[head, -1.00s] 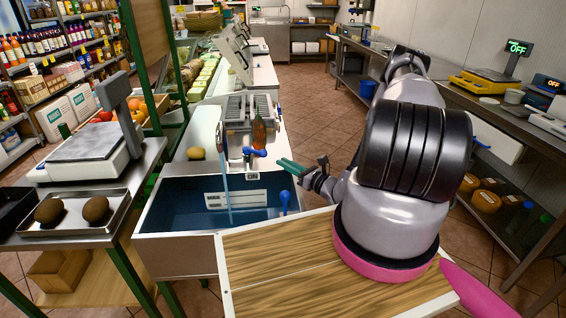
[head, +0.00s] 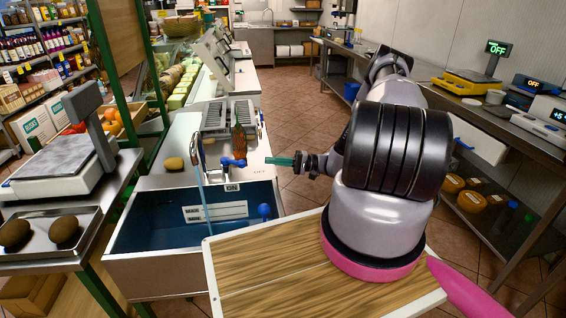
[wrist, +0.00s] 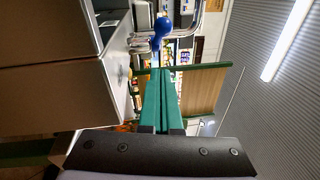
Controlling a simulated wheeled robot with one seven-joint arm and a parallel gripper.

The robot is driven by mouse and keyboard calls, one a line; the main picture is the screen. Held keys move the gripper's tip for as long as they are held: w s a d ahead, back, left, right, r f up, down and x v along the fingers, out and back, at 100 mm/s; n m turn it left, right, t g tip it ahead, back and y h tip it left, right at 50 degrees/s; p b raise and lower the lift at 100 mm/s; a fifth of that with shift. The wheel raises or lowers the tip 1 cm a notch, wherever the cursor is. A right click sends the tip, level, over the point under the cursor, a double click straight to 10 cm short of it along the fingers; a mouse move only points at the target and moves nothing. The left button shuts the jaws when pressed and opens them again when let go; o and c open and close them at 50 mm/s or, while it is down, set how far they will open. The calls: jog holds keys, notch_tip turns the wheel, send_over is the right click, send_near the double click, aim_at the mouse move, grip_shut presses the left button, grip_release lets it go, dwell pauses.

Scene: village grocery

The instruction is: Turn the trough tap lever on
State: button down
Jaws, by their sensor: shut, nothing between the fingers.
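The trough tap (head: 199,150) stands at the back edge of the blue-lined trough (head: 150,225). A thin stream of water (head: 206,205) falls from it. Its blue lever (head: 232,162) sits beside the tap, on the side facing my gripper. An ON label (head: 232,188) is on the trough rim below the lever. My gripper (head: 268,161) is shut and empty, its green fingers pointing left at the lever with a small gap. In the wrist view, the closed fingers (wrist: 160,72) point toward a blue knob (wrist: 162,25), apart from it.
A blue ball-topped piece (head: 264,211) stands at the trough's right end. A brown bottle-like item (head: 238,140) stands behind the lever. A scale (head: 65,160) and a tray (head: 88,228) are at left.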

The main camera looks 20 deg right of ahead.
aim_at(233, 161)
jog(key=x, duration=0.3)
jog(key=shift+a+r, duration=0.1)
jog(key=shift+a, duration=0.3)
jog(key=shift+s+a+r, duration=0.25)
jog(key=shift+s+a, duration=0.45)
jog(key=shift+a, duration=0.3)
jog(key=shift+s+a+r, duration=0.1)
jog(key=shift+s+a, duration=0.15)
jog(key=shift+a, duration=0.3)
jog(key=shift+s, duration=0.1)
jog(key=shift+s+a+m+t, duration=0.15)
jog(key=shift+s+m+t, duration=0.1)
jog(key=shift+m+t, duration=0.2)
jog(key=s+a+m+t+h, duration=0.1)
jog(key=t, duration=0.1)
jog(key=s+a+m+t+h, duration=0.1)
jog(key=shift+s+a+t, duration=0.25)
jog(key=shift+s+t, duration=0.1)
